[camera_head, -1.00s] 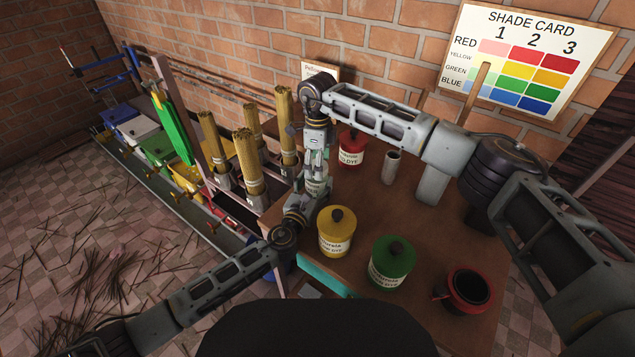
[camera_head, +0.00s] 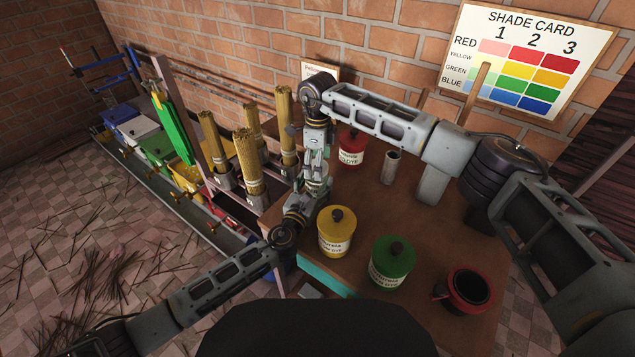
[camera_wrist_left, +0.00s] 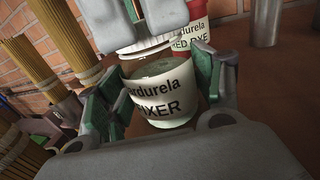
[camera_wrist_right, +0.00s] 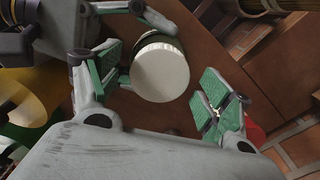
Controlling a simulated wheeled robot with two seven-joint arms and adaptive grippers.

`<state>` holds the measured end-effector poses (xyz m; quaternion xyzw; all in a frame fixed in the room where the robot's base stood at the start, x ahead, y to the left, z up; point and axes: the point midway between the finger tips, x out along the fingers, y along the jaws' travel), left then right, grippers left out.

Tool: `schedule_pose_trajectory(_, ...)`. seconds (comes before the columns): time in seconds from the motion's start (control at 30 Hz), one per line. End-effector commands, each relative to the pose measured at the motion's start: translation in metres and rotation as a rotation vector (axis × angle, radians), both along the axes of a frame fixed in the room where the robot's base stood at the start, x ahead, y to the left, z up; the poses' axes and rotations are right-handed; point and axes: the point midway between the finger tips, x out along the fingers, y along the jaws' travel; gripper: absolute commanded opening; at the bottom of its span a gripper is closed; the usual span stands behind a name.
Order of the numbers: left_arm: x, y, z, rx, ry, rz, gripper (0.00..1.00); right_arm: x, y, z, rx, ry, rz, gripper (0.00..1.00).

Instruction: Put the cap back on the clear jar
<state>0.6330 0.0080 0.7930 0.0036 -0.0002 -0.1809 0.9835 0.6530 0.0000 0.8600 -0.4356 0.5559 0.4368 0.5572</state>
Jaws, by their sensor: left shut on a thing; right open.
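The clear jar (camera_wrist_left: 160,98), labelled FIXER, stands upright between the green-padded fingers of my left gripper (camera_wrist_left: 158,88), which is shut on it. The white cap (camera_wrist_left: 150,46) is at the jar's mouth; I cannot tell whether it is fully seated. From above, the cap shows as a round white disc in the right wrist view (camera_wrist_right: 162,73). My right gripper (camera_wrist_right: 168,78) is open over the cap, its fingers on either side and apart from it. In the head view both grippers meet at the table's left side, and they hide most of the jar.
A red dye jar (camera_head: 351,150) and a grey cylinder (camera_head: 390,168) stand behind. A yellow jar (camera_head: 337,235), a green jar (camera_head: 391,265) and a red mug (camera_head: 468,291) stand in front. Incense bundles (camera_head: 249,165) rise close on the left.

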Motion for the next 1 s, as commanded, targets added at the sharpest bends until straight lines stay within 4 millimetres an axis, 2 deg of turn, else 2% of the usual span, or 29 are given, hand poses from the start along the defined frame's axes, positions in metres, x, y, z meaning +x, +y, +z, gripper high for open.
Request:
schedule_pose_trajectory(0.27,0.0,0.0,0.0,0.001,0.0,0.0,0.0,0.0,0.0,0.001,0.0,0.0,0.0,0.79)
schedule_pose_trajectory(0.47,0.0,0.0,0.0,0.001,0.0,0.0,0.0,0.001,0.0,0.01,0.0,-0.002,0.0,0.79)
schedule_pose_trajectory(0.67,0.0,0.0,0.0,0.001,0.0,0.0,0.0,0.0,0.0,0.03,0.0,-0.002,0.0,0.79)
schedule_pose_trajectory(1.0,0.0,0.0,0.0,0.001,0.0,0.0,0.0,0.001,0.0,0.081,0.0,-0.002,0.0,0.79)
